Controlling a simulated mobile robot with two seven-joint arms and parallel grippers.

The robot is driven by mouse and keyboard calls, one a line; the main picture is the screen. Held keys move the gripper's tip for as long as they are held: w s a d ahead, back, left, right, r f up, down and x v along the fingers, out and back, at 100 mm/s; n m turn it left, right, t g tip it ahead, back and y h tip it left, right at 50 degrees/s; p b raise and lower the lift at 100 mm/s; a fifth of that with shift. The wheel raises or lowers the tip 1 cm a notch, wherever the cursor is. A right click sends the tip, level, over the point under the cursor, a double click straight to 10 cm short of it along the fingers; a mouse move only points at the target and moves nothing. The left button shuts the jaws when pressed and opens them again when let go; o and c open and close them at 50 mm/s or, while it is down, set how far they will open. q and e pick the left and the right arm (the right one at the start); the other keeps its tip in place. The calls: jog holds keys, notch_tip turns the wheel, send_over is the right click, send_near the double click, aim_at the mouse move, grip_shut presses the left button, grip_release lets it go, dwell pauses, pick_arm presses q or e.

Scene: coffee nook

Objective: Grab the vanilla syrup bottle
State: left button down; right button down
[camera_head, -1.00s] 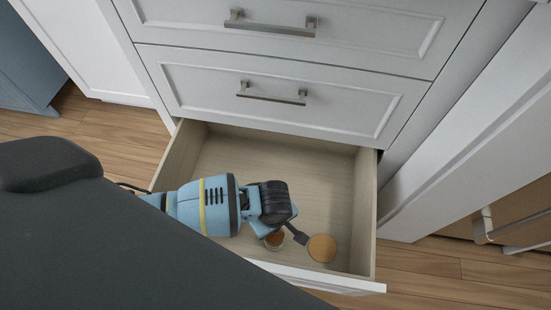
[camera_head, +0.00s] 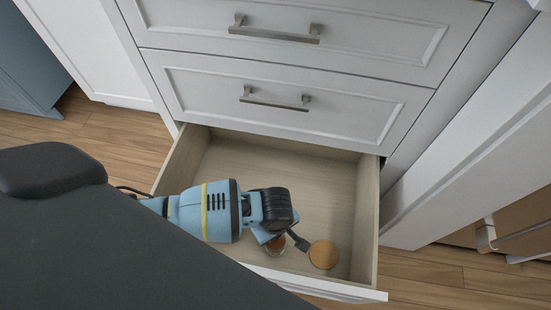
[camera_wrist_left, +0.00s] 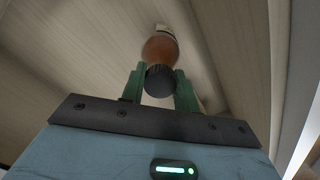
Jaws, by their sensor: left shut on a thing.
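An amber-brown bottle with a black ribbed cap (camera_wrist_left: 161,80) shows in the left wrist view. I take it as the vanilla syrup bottle; no label is readable. My left gripper (camera_wrist_left: 160,88) is shut on it, its green fingers on either side of the cap. In the head view my left gripper (camera_head: 272,238) reaches down into the open drawer (camera_head: 366,215), near the front. My right gripper is not in view.
The drawer's back and left floor are bare. Closed drawers with metal handles (camera_head: 275,101) rise above. My own dark body covers the lower left.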

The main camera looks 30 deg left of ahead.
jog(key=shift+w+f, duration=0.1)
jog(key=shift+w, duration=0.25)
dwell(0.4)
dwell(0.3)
